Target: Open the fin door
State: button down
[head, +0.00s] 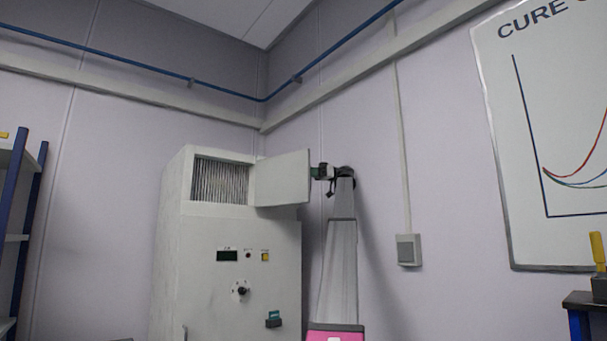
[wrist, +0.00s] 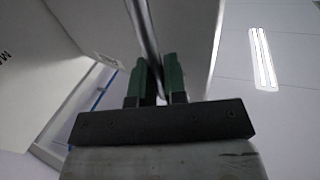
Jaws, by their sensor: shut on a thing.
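The fin door (head: 280,178) is a white panel at the top of the white cabinet (head: 235,270). It stands open, swung out to the right, and the vertical fins (head: 220,182) behind it are in plain view. My gripper (head: 319,172) is at the door's free right edge.
The cabinet front has a dark display, small buttons, a knob (head: 241,290) and a teal part (head: 273,319) below the door. A wall switch box (head: 408,250) and a whiteboard (head: 550,140) are at right. A blue-post shelf (head: 28,215) stands at far left.

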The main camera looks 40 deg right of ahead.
jog(key=shift+w, duration=0.1)
jog(key=c, duration=1.2)
grip_release()
